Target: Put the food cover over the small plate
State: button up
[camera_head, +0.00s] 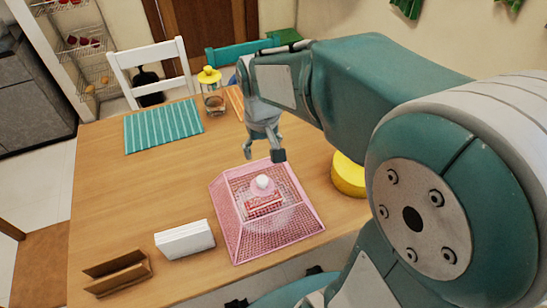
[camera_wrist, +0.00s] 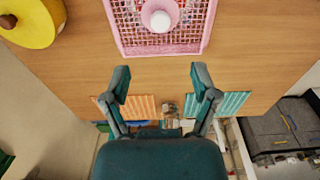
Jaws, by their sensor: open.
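The food cover (camera_head: 234,229) is a pink mesh dome with a square base and a white knob (camera_head: 262,183) on top. It sits on the table near its front edge. A pale round shape, perhaps the small plate, shows faintly through the mesh; I cannot tell clearly. My gripper (camera_head: 264,153) is open and empty, above and just behind the cover, apart from it. In the wrist view, the cover (camera_wrist: 125,29) with its knob (camera_wrist: 160,20) is at the top edge, beyond the two spread fingertips (camera_wrist: 160,75).
A yellow round object (camera_head: 348,176) stands right of the cover, partly behind my arm. A white block (camera_head: 185,240) and a brown holder (camera_head: 117,272) are at front left. A teal striped mat (camera_head: 163,126) and a yellow-lidded jar (camera_head: 213,96) are farther back. The table's middle left is clear.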

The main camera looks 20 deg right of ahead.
jog(key=s+r+t, duration=0.5)
jog(key=s+r, duration=0.1)
jog(key=s, duration=0.6)
jog(key=shift+s+r, duration=0.35)
jog(key=shift+r, duration=0.05)
dwell(0.7)
